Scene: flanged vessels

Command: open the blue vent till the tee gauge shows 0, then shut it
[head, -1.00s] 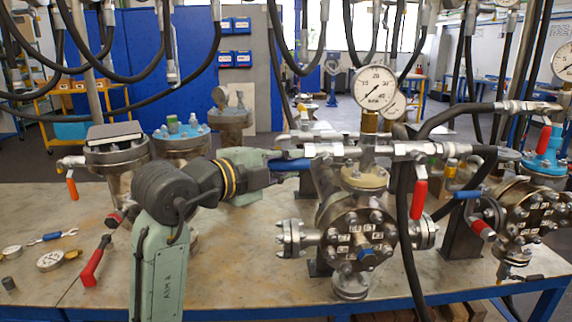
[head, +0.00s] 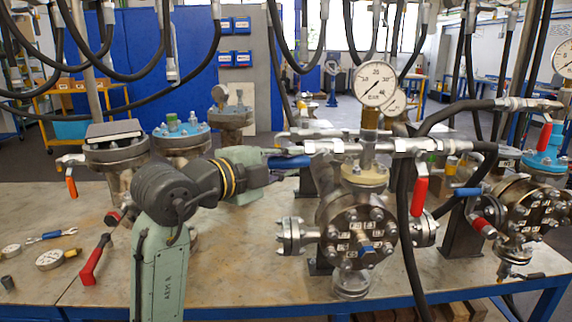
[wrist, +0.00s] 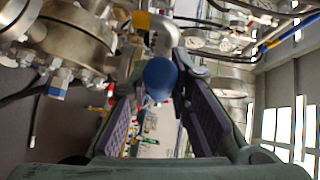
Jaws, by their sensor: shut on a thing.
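The blue vent handle (head: 290,161) points left from the steel valve line above the middle vessel. My gripper (head: 270,168) is at its left end, shut on it. In the wrist view the blue handle (wrist: 160,77) sits end-on between the two purple-padded fingers. The tee gauge (head: 381,83), a white dial, stands on a brass fitting above the line. Its thin dark needle lies toward the lower left of the dial; the exact reading is too small to tell.
A red-handled valve (head: 421,196) hangs right of the middle vessel (head: 356,232). Black hoses (head: 407,240) cross in front of and above the bench. Another blue handle (head: 467,192) is at the right. Loose gauges and a red-handled tool (head: 94,262) lie on the left bench.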

